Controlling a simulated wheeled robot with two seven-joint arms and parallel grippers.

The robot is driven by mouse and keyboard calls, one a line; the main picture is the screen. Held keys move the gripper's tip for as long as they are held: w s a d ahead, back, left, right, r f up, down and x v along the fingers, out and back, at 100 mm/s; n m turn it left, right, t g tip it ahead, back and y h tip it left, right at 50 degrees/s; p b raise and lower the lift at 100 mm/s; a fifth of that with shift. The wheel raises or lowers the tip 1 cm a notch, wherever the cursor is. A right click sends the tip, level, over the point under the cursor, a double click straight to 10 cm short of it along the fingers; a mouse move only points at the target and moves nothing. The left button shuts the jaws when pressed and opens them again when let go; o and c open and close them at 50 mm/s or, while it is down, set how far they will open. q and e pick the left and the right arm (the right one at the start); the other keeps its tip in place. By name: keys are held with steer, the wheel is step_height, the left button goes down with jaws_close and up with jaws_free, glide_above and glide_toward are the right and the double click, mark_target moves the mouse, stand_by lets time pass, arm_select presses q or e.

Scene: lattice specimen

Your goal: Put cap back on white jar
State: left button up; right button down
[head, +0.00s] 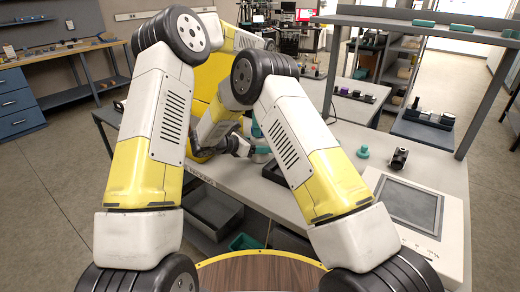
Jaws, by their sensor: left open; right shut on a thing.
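A small pale jar-like thing with teal on it (262,153) stands on the grey workbench, partly hidden behind my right arm. I cannot tell for sure that it is the white jar. A dark gripper (239,146) shows small between my arms, just left of it, and seems to be my right one. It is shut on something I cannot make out. My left gripper is hidden behind my arm links. No loose cap can be told apart with certainty.
A small teal piece (363,152) and a black device (399,159) stand on the workbench (335,180) to the right. A flat white unit with a grey panel (412,205) lies at the front right. A dark tray (274,174) is partly hidden by my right arm.

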arm_select(q)
steer(key=shift+f, duration=0.3)
